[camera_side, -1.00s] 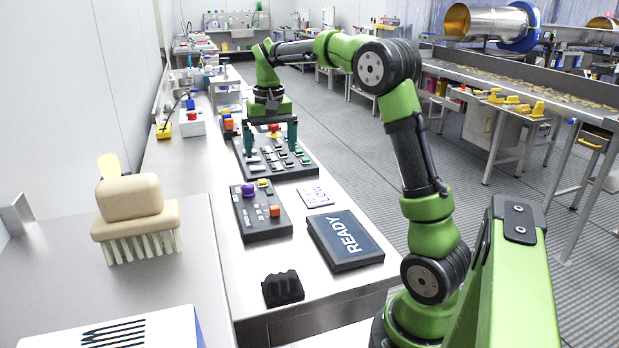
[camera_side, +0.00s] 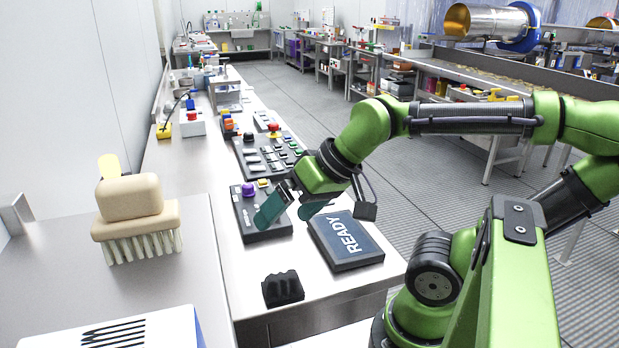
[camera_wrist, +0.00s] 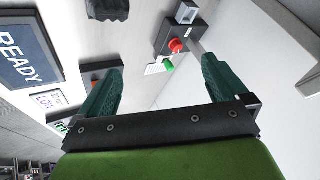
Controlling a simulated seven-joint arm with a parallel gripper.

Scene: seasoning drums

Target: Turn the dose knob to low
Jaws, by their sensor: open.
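In the side view a small dark panel (camera_side: 262,232) carries a purple knob (camera_side: 249,189) and a yellow button (camera_side: 264,183). I cannot read which control is the dose knob. My gripper (camera_side: 292,209) is tilted above the panel's right side, its two green fingers spread apart with nothing between them. One finger covers the panel's orange button. In the wrist view my gripper (camera_wrist: 163,88) is open and empty. A small card reading LOW (camera_wrist: 47,101) lies left of the left finger; the gripper hides it in the side view.
A dark READY sign (camera_side: 346,240) lies right of the panel. A black ridged block (camera_side: 283,288) lies in front. A larger button panel (camera_side: 268,157) lies behind. A brush (camera_side: 135,215) stands at the left. The counter between block and panel is clear.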

